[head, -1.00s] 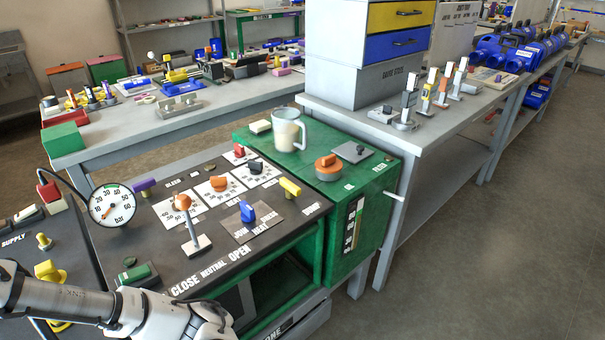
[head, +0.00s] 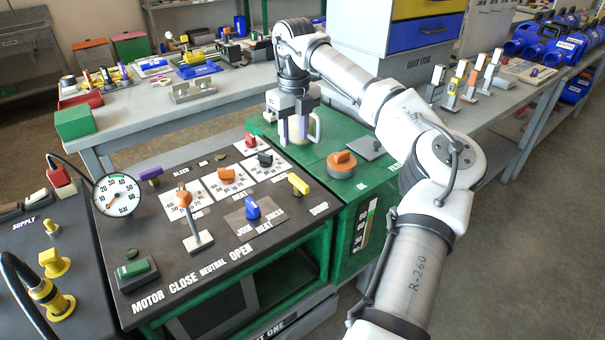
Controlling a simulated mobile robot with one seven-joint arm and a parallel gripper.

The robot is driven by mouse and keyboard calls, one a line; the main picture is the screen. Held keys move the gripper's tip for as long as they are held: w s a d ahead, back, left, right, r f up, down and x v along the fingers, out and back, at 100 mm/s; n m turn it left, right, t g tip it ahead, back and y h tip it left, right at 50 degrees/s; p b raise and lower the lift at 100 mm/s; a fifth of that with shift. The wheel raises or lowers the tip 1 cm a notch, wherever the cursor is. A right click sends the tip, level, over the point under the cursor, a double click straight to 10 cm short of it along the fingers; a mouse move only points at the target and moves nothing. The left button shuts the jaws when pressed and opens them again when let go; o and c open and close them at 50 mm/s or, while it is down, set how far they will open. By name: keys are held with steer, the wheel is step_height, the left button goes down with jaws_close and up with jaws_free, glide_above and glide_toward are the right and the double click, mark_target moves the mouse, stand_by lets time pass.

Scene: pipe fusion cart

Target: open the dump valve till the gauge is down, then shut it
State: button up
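The dump valve is a yellow handle (head: 299,184) at the right side of the dark panel, near the DUMP label. It lies slanted and nothing touches it. The round white gauge (head: 117,195) stands at the panel's left edge. Its needle seems to point to the lower left, but the exact reading is too small to tell. My gripper (head: 294,128) hangs fingers down in front of or over the cream mug, behind the yellow handle and apart from it. Its fingers are apart, with the mug showing between them. Whether they touch the mug is unclear.
The mug (head: 299,133) stands on the green cabinet top (head: 321,182), beside an orange knob (head: 341,161). An upright orange-topped lever (head: 193,220) and a blue knob (head: 252,208) are on the panel near the yellow handle. A purple handle (head: 150,173) lies near the gauge.

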mark_target(299, 180)
steer(key=f, duration=0.4)
steer(key=f+p, duration=0.1)
steer(key=f, duration=0.4)
steer(key=d+f+p, duration=0.1)
steer(key=f, duration=0.3)
steer(key=shift+f, duration=0.3)
jaws_close()
